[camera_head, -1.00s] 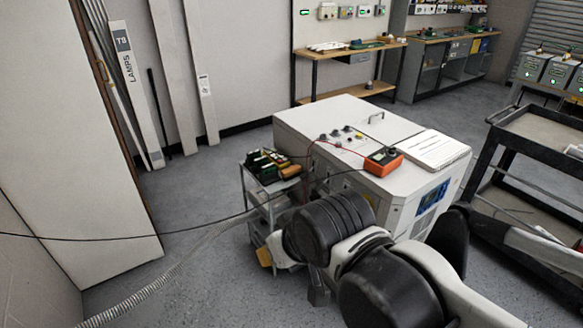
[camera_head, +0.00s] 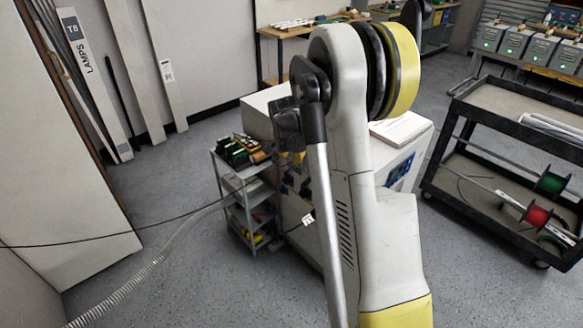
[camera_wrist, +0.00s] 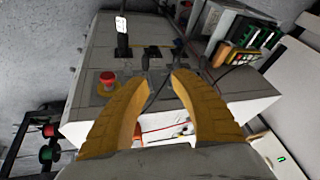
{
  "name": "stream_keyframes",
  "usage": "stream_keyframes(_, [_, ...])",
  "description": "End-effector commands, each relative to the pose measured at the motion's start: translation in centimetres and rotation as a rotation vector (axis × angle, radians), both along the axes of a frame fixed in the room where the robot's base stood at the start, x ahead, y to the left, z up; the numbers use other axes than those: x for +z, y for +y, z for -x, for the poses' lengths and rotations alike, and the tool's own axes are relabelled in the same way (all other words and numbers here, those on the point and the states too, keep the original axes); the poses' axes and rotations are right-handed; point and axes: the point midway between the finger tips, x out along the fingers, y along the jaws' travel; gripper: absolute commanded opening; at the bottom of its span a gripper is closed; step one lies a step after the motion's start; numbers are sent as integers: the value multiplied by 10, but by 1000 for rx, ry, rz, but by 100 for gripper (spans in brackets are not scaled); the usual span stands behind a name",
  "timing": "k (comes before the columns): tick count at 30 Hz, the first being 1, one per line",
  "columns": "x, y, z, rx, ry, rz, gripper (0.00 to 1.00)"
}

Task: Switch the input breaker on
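The white cabinet (camera_head: 262,105) stands behind my raised arm in the head view, which hides much of its top and front. In the wrist view its grey face (camera_wrist: 95,50) carries a red push button (camera_wrist: 108,78) on a yellow plate, a black part with a white tag (camera_wrist: 122,27), and dark fittings with cables. I cannot tell which fitting is the input breaker. My gripper (camera_wrist: 157,82) has two yellow fingers spread apart in front of this face, with dark fittings and a cable visible between and beyond the tips. It appears to hold nothing. It is hidden in the head view.
A small grey shelf cart (camera_head: 222,176) with green and yellow parts stands left of the cabinet. A black cart (camera_head: 470,100) with cable spools stands at right. A thin dark cable and a ribbed hose (camera_head: 150,268) cross the left side. Floor at lower left is mostly free.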

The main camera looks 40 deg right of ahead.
Motion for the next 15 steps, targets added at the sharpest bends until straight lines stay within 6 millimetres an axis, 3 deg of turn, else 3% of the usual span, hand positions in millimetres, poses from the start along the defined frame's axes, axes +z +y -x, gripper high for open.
stream_keyframes(1, [-20,-21,-5,-57,1,-6,28])
stream_keyframes(6, [-72,-63,-8,-198,0,-24,28])
stream_keyframes(15, [-111,-85,-10,-254,-1,-29,28])
